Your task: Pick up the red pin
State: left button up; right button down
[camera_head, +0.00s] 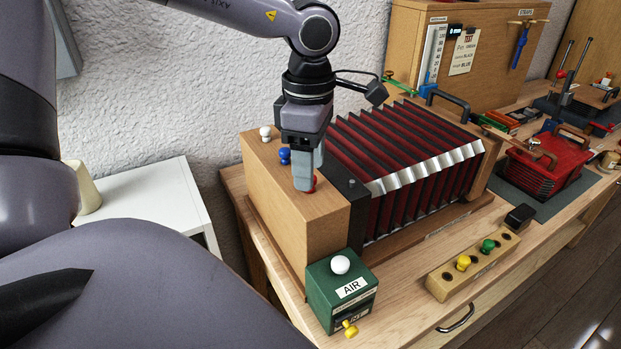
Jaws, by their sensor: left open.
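The red pin (314,183) shows as a small bit of red on top of the light wooden block at the left end of the red and black bellows. My left gripper (306,186) points straight down over it, with its fingertips at the pin's height. The fingers hide most of the pin, and I cannot tell whether they touch it. The left gripper is open. A blue pin (285,156) and a white pin (265,133) stand in the same wooden block (300,225), behind the gripper. My right gripper is not in view.
A green box (340,297) marked AIR, with a white knob, stands in front of the block. A wooden rack (473,265) holds a yellow and a green pin. The bellows (400,150) fill the space right of the gripper. A white cabinet (150,205) stands left.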

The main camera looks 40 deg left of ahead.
pick_arm(q)
jog(key=shift+f, duration=0.7)
grip_shut()
jog(key=shift+r, duration=0.1)
